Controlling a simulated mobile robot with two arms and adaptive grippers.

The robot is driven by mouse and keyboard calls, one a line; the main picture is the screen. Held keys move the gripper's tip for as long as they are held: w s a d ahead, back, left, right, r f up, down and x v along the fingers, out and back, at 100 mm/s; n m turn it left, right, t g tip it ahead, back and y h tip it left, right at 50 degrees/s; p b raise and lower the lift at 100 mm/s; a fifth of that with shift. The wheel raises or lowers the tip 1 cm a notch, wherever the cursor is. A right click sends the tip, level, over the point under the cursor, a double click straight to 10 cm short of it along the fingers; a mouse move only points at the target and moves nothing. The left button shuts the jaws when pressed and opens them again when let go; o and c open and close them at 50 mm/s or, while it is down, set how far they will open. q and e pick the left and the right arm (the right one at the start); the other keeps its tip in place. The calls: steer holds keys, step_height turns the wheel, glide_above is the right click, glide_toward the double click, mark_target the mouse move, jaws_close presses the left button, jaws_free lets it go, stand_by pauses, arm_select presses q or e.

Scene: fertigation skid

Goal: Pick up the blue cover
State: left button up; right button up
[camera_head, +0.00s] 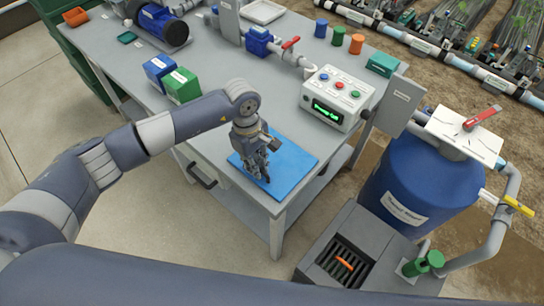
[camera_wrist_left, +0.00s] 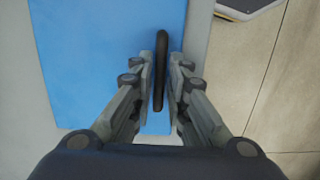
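The blue cover (camera_head: 290,166) is a flat blue panel lying on the front corner of the grey table. It also shows in the left wrist view (camera_wrist_left: 95,60), with a thin black handle (camera_wrist_left: 161,70) standing up near its right edge. My left gripper (camera_head: 262,170) is over the cover, pointing down. In the left wrist view, its fingers (camera_wrist_left: 161,80) are close together on both sides of the handle and look shut on it. The cover looks flat on the table. My right gripper is not in view.
A white control box (camera_head: 337,97) with colored buttons stands behind the cover. Blue and green boxes (camera_head: 181,86) stand at the left. A blue tank (camera_head: 420,190) and a dark grated bin (camera_head: 345,258) stand right of the table. Bare floor lies in front.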

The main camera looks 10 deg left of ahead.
arm_select(q)
steer(key=shift+d+f, duration=0.1)
steer(key=shift+f, duration=0.55)
jaws_close()
steer(key=shift+r, duration=0.1)
